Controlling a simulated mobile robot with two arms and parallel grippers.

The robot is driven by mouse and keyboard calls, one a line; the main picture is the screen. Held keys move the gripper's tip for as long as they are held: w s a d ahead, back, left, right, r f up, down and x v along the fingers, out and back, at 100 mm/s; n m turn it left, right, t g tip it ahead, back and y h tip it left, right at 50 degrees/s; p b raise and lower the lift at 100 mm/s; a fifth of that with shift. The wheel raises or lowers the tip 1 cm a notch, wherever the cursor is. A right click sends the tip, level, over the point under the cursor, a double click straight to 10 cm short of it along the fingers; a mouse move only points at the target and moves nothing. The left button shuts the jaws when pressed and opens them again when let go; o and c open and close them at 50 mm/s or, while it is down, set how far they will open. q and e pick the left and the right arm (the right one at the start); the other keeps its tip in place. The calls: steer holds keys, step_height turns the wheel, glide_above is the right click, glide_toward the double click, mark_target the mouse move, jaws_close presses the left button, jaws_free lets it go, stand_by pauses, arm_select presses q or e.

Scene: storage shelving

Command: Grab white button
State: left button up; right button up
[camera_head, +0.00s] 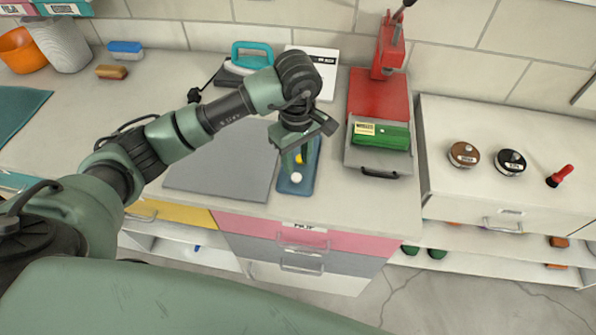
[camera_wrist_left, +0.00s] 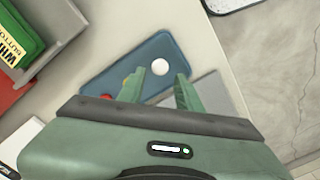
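The white button (camera_head: 296,177) is a small round white piece on the near end of a blue tray (camera_head: 290,188). It also shows in the left wrist view (camera_wrist_left: 160,67), just past my left fingertips and between their lines. My left gripper (camera_head: 301,146) is over the tray, fingers pointing down; in the left wrist view its two fingers (camera_wrist_left: 168,82) are apart with nothing between them. A yellow piece (camera_head: 299,158) lies on the tray behind the white button, partly hidden by the gripper. A red piece (camera_wrist_left: 107,97) shows beside it in the left wrist view. My right gripper is out of view.
A grey mat (camera_head: 222,160) lies left of the tray. A red press (camera_head: 380,95) with a green box (camera_head: 381,136) stands to the right. An iron (camera_head: 245,62) is behind. Two round tins (camera_head: 463,154) and a red-handled stamp (camera_head: 560,177) sit on the right cabinet.

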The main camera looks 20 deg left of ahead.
mark_target(297, 177)
arm_select(q)
steer(key=shift+s+f+p, duration=0.2)
steer(key=shift+f+p, duration=0.15)
step_height(297, 177, down, 3)
steer(key=shift+w+r+p, duration=0.1)
steer(key=shift+p, duration=0.7)
step_height(297, 177, down, 2)
steer(key=shift+w, duration=0.1)
jaws_close()
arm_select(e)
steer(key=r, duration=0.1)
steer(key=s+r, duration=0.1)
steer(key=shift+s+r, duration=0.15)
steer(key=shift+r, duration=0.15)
